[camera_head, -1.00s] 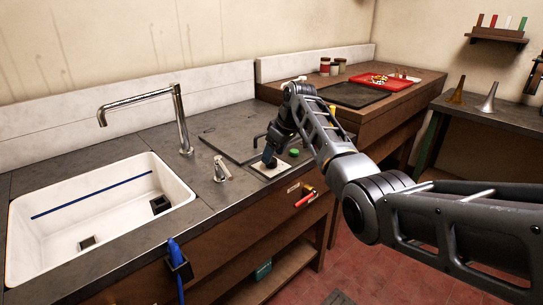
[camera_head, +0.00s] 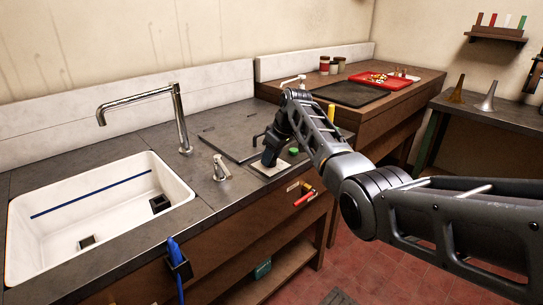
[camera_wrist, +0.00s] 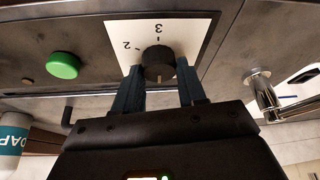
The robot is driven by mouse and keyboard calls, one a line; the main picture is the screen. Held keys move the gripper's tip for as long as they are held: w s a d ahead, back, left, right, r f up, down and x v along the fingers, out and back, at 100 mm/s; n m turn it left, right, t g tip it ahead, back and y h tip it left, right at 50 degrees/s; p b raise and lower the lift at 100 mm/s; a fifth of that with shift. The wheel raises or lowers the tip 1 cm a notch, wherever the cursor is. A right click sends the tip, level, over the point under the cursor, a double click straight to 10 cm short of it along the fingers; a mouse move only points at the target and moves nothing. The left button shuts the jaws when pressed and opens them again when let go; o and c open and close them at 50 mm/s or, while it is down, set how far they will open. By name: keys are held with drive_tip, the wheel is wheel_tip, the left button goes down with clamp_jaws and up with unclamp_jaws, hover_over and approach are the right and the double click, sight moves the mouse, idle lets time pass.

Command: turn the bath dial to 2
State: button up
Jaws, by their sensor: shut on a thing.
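The bath dial (camera_wrist: 158,62) is a round black knob on a white plate (camera_wrist: 190,32) with the numbers 2 and 3 showing, upside down in the wrist view. A short pale mark shows on the knob's side toward my gripper; I cannot tell for sure that it is the pointer. My gripper (camera_wrist: 160,84) is shut on the dial, one blue-grey finger on each side. The rest of the scale is hidden by the fingers and gripper body. In the head view my gripper (camera_head: 269,161) covers the dial, above the plate (camera_head: 270,171) on the counter.
A green button (camera_wrist: 63,66) is beside the plate; it also shows in the head view (camera_head: 293,151). A flat dark lid (camera_head: 226,142) lies behind. Red-handled tools (camera_head: 305,198) hang at the front.

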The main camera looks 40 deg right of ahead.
drive_tip(key=shift+c, duration=0.9)
